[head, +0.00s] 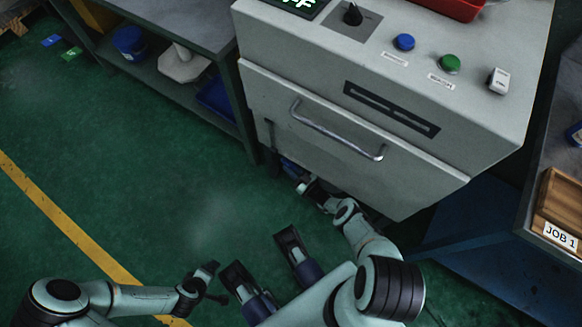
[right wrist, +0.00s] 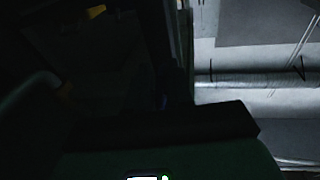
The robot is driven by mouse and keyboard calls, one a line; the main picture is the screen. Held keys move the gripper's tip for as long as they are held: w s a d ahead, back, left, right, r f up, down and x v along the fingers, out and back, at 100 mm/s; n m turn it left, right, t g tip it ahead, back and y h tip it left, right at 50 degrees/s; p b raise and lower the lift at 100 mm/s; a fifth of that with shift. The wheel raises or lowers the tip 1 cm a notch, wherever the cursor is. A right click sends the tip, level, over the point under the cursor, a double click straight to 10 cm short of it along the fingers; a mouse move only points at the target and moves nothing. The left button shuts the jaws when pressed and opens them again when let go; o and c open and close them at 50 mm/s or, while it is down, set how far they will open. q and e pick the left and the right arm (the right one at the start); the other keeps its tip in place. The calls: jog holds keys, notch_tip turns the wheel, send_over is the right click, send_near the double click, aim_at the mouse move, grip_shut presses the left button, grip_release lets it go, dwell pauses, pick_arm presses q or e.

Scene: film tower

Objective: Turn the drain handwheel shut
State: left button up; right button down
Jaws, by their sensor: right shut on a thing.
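The drain handwheel seems to be the small blue thing (head: 291,168) low under the front edge of the grey cabinet (head: 330,140). Most of it is hidden by the cabinet and my gripper. My right gripper (head: 302,184) reaches in at the cabinet's lower edge and is shut on it. The right wrist view is very dark; the wheel cannot be made out there, and how far it is turned does not show. My left gripper (head: 214,283) hangs over the green floor, away from the cabinet, its dark fingers apart and empty.
The cabinet drawer has a bar handle (head: 335,135) above my right gripper. A shelf bench (head: 185,20) stands at left, with a blue container (head: 129,41). A blue-sided bench (head: 480,245) with a wooden tray (head: 560,205) is at right.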

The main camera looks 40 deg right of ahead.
jog(key=c, duration=1.3)
grip_release()
jog(key=shift+a, duration=0.3)
jog(key=shift+o, duration=0.2)
jog(key=shift+d, duration=0.1)
jog(key=p+v, duration=0.1)
jog(key=v, duration=1.2)
jog(key=shift+s, duration=0.2)
